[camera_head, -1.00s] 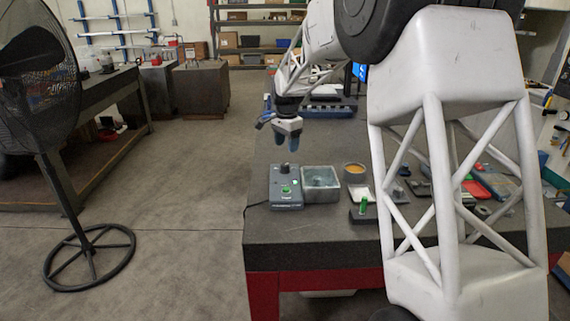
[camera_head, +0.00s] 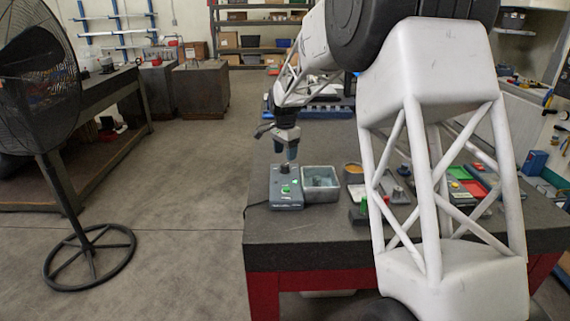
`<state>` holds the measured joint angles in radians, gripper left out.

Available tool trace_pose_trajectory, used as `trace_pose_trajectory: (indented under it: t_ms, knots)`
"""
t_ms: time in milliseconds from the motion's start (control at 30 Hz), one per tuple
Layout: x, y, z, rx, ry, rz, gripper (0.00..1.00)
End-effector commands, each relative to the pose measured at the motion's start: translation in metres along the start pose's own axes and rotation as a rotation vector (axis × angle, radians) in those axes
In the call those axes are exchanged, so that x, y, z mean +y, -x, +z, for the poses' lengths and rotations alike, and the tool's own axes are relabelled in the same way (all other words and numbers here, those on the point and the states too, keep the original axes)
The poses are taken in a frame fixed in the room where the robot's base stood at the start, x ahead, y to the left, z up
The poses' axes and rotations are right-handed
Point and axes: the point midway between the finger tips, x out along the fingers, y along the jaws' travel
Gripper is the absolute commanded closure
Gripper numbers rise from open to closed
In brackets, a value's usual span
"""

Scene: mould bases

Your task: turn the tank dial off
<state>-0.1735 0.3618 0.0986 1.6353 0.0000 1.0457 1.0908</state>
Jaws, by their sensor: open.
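The tank (camera_head: 334,195) is a light grey open box with bluish content, on the dark table near its left edge. Directly left of it is a grey control box (camera_head: 287,203) with a green light or button on its front part. A small dark dial (camera_head: 284,168) stands at the back of this box. My gripper (camera_head: 285,154) points down just above the dial, its fingers open. From this angle I cannot tell whether the fingers are around the dial or still above it. The dial's setting is too small to read.
An orange-filled round cup (camera_head: 353,169) stands right of the tank. Small parts with green and red pieces lie further right, partly behind my arm. A blue rack (camera_head: 325,112) is at the back. The table's left edge is close to the control box.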

Motion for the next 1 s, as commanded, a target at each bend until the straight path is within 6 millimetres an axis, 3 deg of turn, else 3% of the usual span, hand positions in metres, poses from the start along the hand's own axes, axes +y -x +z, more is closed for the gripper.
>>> trace_pose_trajectory:
  t_ms: [333,800,1000]
  knots:
    - [0.000,-0.039,0.000,0.000,0.000,0.001,0.40]
    - [0.000,-0.047,0.000,0.000,0.000,0.000,0.40]
    - [0.000,-0.047,0.000,0.000,0.000,0.000,0.70]
